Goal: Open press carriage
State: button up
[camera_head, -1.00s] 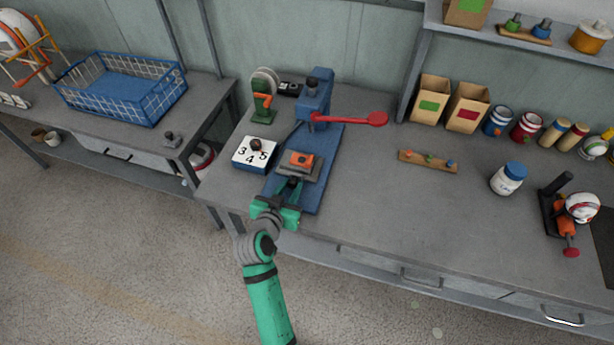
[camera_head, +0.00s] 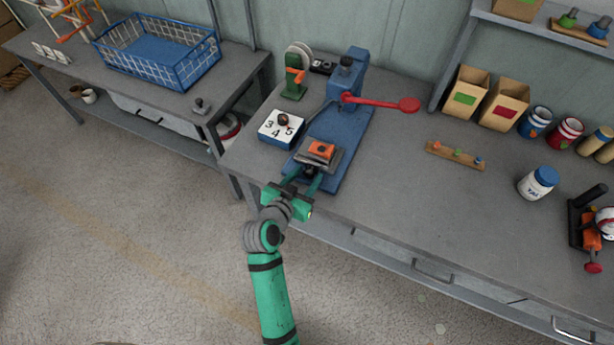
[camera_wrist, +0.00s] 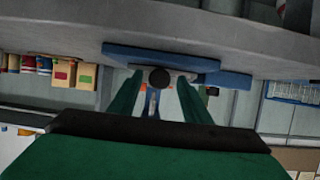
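The blue press (camera_head: 335,135) stands on the grey workbench, with a red lever (camera_head: 385,103) pointing right. Its carriage, a grey plate (camera_head: 334,165) carrying an orange block (camera_head: 321,150), sits at the front part of the blue base. My gripper (camera_head: 306,178) is at the front of the carriage, low by the bench edge. In the wrist view my gripper's two green fingers (camera_wrist: 160,84) stand apart on either side of a dark round knob (camera_wrist: 160,77). Small gaps show between knob and fingers; contact is not visible. The knob is mostly hidden in the head view.
A white numbered box (camera_head: 281,129) stands left of the press, with a green device (camera_head: 295,75) behind it. A small wooden rack (camera_head: 455,155) and a white jar (camera_head: 538,183) stand to the right. A blue basket (camera_head: 160,50) is on the left table. Bench between press and rack is clear.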

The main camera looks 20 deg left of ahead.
jog(key=v, duration=1)
jog(key=shift+s, duration=0.4)
jog(key=s+d+f+n+y, duration=0.3)
jog(key=s+d+f, duration=0.2)
jog(key=s+f, duration=0.4)
jog(key=s+d+r+t, duration=0.1)
jog(key=s+d+r, duration=0.2)
jog(key=s+d, duration=0.2)
jog(key=s+d+r+m+t+h, duration=0.1)
jog(key=s+d+r, duration=0.2)
jog(key=s, duration=0.7)
jog(key=d, duration=0.2)
jog(key=shift+s+d+r, duration=0.15)
jog(key=shift+d+r, duration=0.15)
jog(key=shift+r, duration=0.05)
